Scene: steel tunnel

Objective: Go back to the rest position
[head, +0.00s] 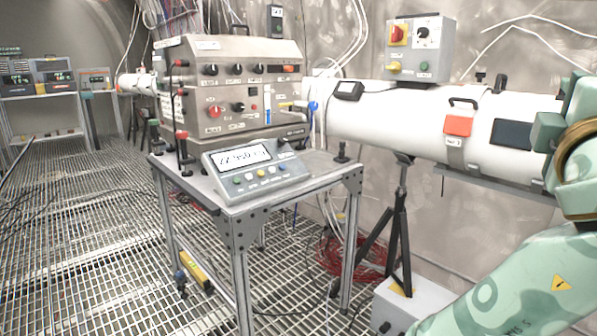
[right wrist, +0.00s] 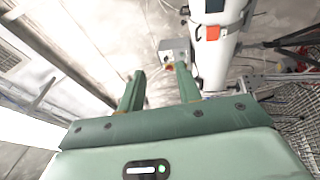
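My right arm comes in at the right edge of the head view, pale green. Its gripper (head: 556,112) is near the right end of the white pipe (head: 390,117), in front of it in the picture. In the right wrist view the two green fingers of the gripper (right wrist: 160,82) stand apart with nothing between them. Beyond them is a grey switch box (right wrist: 173,47). My left arm and left gripper are not in view.
A metal table (head: 240,210) holds a control cabinet (head: 230,90) and a panel with a display (head: 256,168). A black stand (head: 399,225) is under the pipe. A grey box (head: 415,302) stands low near my right arm. Grated floor (head: 80,240) is open at left, with cables.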

